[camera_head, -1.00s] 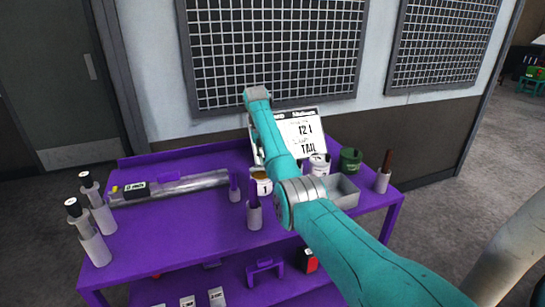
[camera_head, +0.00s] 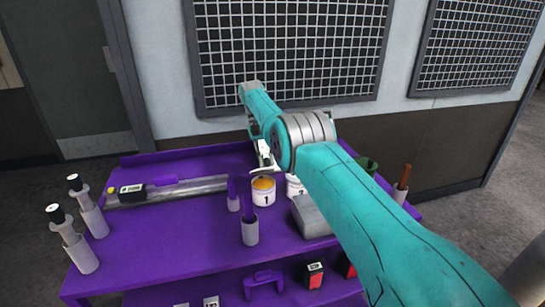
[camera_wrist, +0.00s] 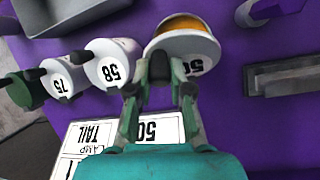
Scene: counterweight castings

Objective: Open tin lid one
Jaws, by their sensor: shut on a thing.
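My gripper (camera_wrist: 172,70) is shut on the tin lid (camera_wrist: 182,42), a pale disc held tilted over the near part of the tin's mouth. In the head view the lid (camera_head: 262,172) is a thin dark edge just above the tin. Whether it still touches the rim is unclear. My gripper (camera_head: 264,156) is partly hidden by my arm there.
A second white tin (camera_head: 295,187) stands to the right, with a grey metal box (camera_head: 311,217) in front. A green tin (camera_head: 367,166) is farther right. Purple-handled tools in grey holders (camera_head: 250,230) stand close in front. The bench's left middle (camera_head: 170,225) is clear.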

